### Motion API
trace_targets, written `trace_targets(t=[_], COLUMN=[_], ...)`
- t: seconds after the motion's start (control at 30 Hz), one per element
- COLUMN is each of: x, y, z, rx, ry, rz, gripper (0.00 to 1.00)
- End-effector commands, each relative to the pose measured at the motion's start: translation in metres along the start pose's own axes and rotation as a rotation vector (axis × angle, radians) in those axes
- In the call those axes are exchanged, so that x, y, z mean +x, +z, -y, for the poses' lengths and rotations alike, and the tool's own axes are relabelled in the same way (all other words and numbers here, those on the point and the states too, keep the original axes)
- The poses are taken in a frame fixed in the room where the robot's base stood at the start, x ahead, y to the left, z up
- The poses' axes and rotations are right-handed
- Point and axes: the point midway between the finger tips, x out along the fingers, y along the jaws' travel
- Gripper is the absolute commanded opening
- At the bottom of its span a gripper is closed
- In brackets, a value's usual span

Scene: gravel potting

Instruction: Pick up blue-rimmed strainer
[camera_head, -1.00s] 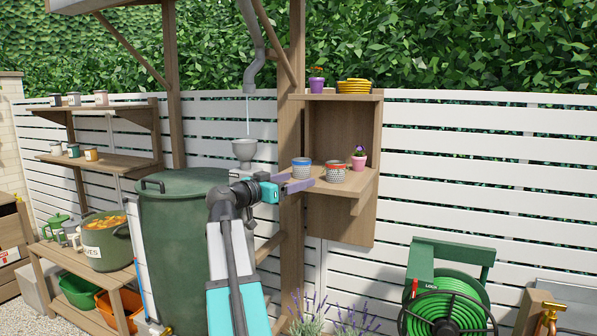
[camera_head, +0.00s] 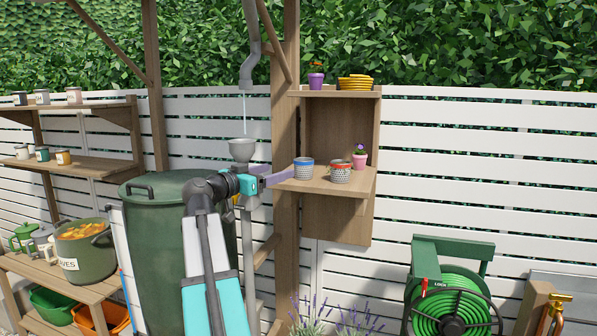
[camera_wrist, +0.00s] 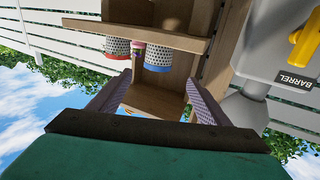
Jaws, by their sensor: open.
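The blue-rimmed strainer (camera_head: 304,171) is a small perforated cup standing upright on the lower wall shelf, left of a red-rimmed strainer (camera_head: 340,173). In the upside-down wrist view the blue-rimmed strainer (camera_wrist: 158,56) hangs between and beyond the fingers, and the red-rimmed one (camera_wrist: 117,47) is to its left. My gripper (camera_head: 279,179) is at the shelf's left edge, just left of the blue-rimmed strainer and apart from it. In the wrist view my gripper (camera_wrist: 156,88) has its two purple fingers wide apart with nothing between them.
The lower shelf (camera_head: 322,187) also holds a pink pot with a flower (camera_head: 360,157). A wooden post (camera_head: 286,120) stands left of the shelf. A grey funnel (camera_head: 242,150) under a downpipe and a green barrel (camera_head: 160,240) are near my arm.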

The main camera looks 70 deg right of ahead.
Motion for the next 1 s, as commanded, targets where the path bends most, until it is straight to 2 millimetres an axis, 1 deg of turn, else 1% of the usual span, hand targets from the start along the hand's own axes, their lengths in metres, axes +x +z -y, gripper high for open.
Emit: trace_targets(t=[0.33,0.47,0.57,0.9,1.0], x=[0.002,0.007,0.017,0.066,0.078], y=[0.0,-0.001,-0.002,-0.002,-0.002], z=[-0.001,-0.001,-0.001,-0.002,-0.002], rx=[0.0,0.0,-0.001,-0.001,-0.001], ry=[0.002,0.003,0.005,0.007,0.005], rz=[0.0,0.0,0.001,0.0,0.0], gripper=[0.71,0.71,0.71,0.71,0.71])
